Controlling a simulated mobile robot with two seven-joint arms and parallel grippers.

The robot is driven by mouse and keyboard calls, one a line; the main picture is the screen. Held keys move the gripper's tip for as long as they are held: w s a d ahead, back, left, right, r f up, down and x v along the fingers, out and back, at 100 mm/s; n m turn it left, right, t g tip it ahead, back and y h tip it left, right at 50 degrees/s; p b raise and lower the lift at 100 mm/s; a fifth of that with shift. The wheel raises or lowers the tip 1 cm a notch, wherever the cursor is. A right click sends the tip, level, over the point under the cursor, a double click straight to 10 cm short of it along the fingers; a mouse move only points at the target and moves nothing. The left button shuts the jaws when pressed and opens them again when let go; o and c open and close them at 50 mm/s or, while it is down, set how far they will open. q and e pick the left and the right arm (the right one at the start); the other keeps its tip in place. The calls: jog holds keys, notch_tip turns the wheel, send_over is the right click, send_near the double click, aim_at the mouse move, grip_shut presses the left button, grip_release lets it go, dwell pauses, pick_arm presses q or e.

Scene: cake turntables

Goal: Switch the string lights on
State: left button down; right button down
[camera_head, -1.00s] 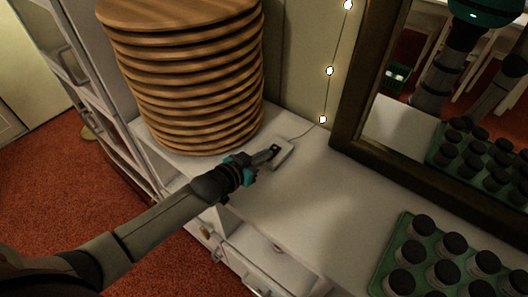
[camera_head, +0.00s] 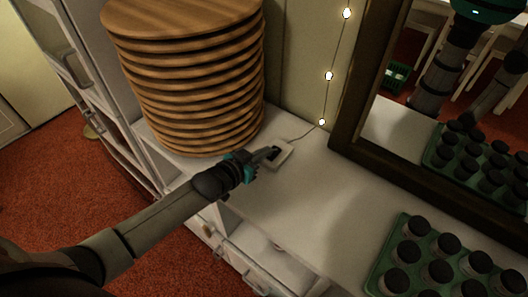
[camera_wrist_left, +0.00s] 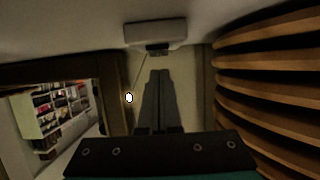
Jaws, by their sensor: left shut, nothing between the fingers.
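The string lights (camera_head: 329,76) hang down the wall between the plate stack and the mirror; their bulbs look bright. One bulb (camera_wrist_left: 129,98) shows in the left wrist view. A thin cord runs from the lowest bulb to a small white switch box (camera_head: 284,155) on the shelf top. In the left wrist view the box (camera_wrist_left: 155,33) has a dark rocker (camera_wrist_left: 157,50) on it. My left gripper (camera_head: 272,153) is shut and empty, its fingertips at the box. In the wrist view the fingertips (camera_wrist_left: 158,73) point at the rocker; contact is unclear. My right gripper is not in view.
A tall stack of round wooden boards (camera_head: 185,75) stands close left of the box. A dark-framed mirror (camera_head: 350,130) leans behind the shelf (camera_head: 315,195). A green tray (camera_head: 380,262) with several dark-topped jars stands at right. The shelf between is clear.

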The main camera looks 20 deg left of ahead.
pick_arm(q)
jog(key=p+v, duration=0.4)
jog(key=v, duration=0.7)
jog(key=shift+r+p, duration=0.4)
jog(key=shift+s+d, duration=0.1)
